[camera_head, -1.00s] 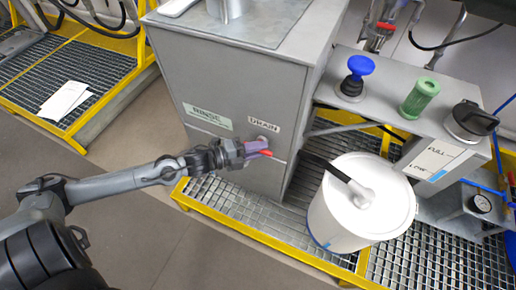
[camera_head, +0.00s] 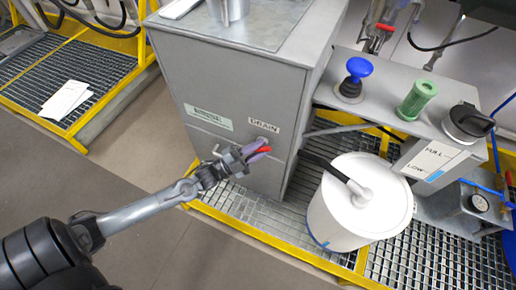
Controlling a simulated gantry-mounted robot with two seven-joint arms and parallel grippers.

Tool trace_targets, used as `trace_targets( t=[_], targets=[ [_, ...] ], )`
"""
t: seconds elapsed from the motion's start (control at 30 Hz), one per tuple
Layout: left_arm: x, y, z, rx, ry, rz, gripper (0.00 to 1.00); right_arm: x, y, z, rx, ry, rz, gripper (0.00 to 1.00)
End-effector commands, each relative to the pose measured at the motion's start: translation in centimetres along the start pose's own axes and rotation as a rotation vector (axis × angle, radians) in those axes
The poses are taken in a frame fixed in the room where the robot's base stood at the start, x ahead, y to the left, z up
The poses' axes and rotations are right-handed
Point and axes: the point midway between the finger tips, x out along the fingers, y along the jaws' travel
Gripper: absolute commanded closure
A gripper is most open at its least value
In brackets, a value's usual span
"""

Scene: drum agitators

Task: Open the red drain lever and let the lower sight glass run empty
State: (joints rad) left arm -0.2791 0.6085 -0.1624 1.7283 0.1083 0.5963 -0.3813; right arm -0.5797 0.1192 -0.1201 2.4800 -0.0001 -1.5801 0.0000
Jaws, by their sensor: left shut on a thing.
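The red drain lever (camera_head: 265,149) is on the front of the grey metal tank (camera_head: 235,75), under the DRAIN label (camera_head: 264,125). My left gripper (camera_head: 256,151) comes in from the lower left and is shut on the lever, whose red end shows past the purple-grey fingers. The fingers hide much of the lever. I cannot make out a lower sight glass for certain. A white plate marked FULL and LOW (camera_head: 432,158), with a small blue patch at its lower edge, is on the box at right. My right gripper is not in view.
A white drum (camera_head: 338,215) with a black hose on its lid stands on yellow-edged grating, right of the lever. A blue knob (camera_head: 359,68), a green cylinder (camera_head: 417,98) and a black knob (camera_head: 468,120) are on the grey shelf.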

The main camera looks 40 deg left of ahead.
Motion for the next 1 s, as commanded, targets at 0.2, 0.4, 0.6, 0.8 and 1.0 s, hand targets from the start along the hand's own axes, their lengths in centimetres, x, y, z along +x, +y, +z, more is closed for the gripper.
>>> trace_targets(
  t=[0.2,0.4,0.6,0.8,1.0],
  targets=[
    [0.0,0.2,0.1,-0.147,0.036,-0.147,1.00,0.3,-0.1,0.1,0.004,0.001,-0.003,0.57],
    [-0.1,0.1,0.2,-0.278,0.073,-0.280,1.00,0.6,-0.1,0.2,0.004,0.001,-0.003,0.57],
    [-0.1,0.1,0.2,-0.407,0.109,-0.408,1.00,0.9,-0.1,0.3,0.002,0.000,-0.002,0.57],
    [-0.1,0.1,0.1,-0.516,0.139,-0.514,1.00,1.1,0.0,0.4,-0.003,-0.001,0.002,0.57],
    [-0.1,0.1,0.1,-0.592,0.161,-0.588,1.00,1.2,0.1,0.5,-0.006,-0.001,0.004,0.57]
  ],
)
